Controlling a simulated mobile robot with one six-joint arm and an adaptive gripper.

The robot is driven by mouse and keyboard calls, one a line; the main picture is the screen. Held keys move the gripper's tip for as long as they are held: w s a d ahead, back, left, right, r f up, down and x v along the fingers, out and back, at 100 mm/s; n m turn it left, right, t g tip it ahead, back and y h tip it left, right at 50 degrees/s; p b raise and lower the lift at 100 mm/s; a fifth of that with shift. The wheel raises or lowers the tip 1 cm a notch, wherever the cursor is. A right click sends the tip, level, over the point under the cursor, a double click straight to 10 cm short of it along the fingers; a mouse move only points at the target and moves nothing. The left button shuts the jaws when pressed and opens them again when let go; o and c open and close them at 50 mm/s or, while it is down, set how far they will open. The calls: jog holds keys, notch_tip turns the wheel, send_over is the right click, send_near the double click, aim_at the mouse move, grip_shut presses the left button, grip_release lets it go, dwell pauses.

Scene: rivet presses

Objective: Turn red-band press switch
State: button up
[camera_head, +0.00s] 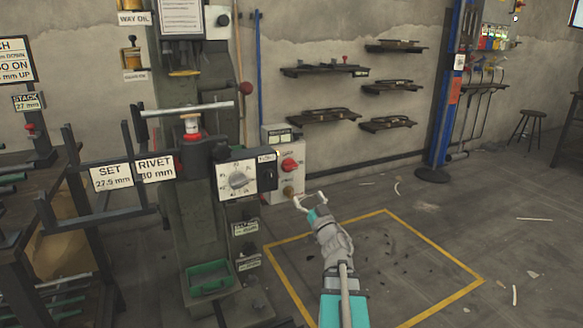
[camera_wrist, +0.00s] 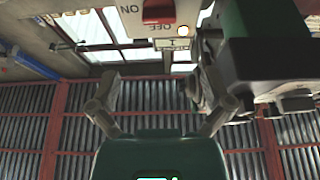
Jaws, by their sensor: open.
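The press (camera_head: 215,150) stands left of centre in the head view, with a red band (camera_head: 192,136) under its crossbar. A pale switch box (camera_head: 273,170) on its right side carries a red rotary switch (camera_head: 289,164). My gripper (camera_head: 309,200) is open and empty, below and slightly right of the switch. In the wrist view my gripper (camera_wrist: 155,88) has its fingers spread, apart from the switch.
A small brassy knob (camera_head: 288,191) is below the red switch. Racks with SET (camera_head: 110,176) and RIVET (camera_head: 155,168) signs stand left. The yellow-outlined floor (camera_head: 390,260) is mostly clear.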

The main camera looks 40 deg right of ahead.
aim_at(292, 168)
jog(key=p+x, duration=0.5)
jog(key=x, duration=0.8)
jog(key=shift+w+d+r, duration=0.1)
jog(key=shift+w+r, duration=0.05)
jog(key=shift+w, duration=0.15)
jog(key=c, duration=1)
